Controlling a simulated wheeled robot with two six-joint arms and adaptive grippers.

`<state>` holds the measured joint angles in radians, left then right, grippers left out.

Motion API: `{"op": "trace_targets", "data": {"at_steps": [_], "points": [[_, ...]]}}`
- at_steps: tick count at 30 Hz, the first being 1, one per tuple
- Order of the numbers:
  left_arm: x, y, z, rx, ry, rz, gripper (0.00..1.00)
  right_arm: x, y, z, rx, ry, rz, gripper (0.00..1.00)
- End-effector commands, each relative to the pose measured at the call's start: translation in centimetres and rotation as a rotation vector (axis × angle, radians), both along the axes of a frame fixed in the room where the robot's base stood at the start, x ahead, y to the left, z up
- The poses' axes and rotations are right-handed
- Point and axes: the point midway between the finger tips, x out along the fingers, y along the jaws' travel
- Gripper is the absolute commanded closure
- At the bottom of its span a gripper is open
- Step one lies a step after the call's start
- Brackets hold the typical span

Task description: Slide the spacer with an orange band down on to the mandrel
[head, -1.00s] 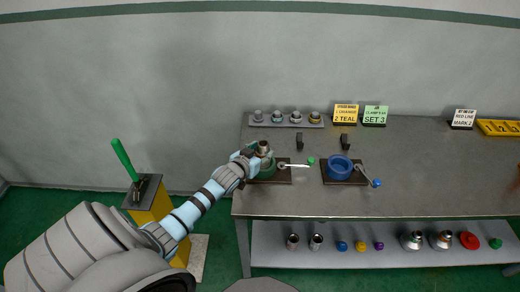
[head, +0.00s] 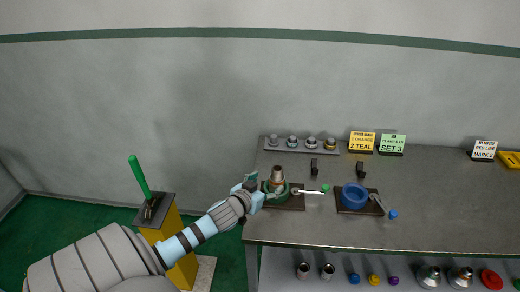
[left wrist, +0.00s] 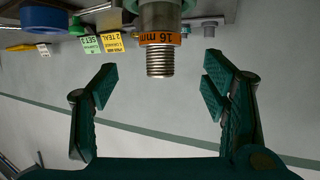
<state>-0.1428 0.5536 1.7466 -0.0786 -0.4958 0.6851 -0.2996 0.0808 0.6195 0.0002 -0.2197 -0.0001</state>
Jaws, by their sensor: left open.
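A metal cylinder with a threaded end (head: 277,172) stands upright at the green vise (head: 271,197). In the left wrist view an orange band marked 16 mm (left wrist: 160,38) goes round it just below the bare thread (left wrist: 160,63). I cannot tell where the spacer ends and the mandrel begins. My left gripper (head: 256,186) is at the left of the vise, close to the cylinder. In the left wrist view its fingers (left wrist: 160,85) are wide apart with nothing between them, and the threaded end lies beyond their tips. My right gripper is not in view.
A blue vise (head: 354,195) stands to the right. A rack (head: 302,149) with several small banded pieces lies at the back, beside a yellow sign (head: 362,143) and a green sign (head: 392,145). Loose parts sit on the lower shelf.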

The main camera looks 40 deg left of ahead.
Motion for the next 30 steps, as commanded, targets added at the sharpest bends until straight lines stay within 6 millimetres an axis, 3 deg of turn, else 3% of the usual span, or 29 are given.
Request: {"op": "trace_targets", "data": {"at_steps": [3,7,26,30], "points": [[-2.7,-0.6,1.0,0.004,0.004,-0.003,0.32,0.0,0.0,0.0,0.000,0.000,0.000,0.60],[-4.4,-0.9,1.8,0.001,0.003,-0.001,0.32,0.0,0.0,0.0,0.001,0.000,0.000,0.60],[-4.7,-1.0,2.0,-0.001,0.001,0.001,0.32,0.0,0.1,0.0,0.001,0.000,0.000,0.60],[-6.5,-2.2,0.3,0.009,0.080,0.025,0.32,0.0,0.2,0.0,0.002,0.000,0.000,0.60]]}}
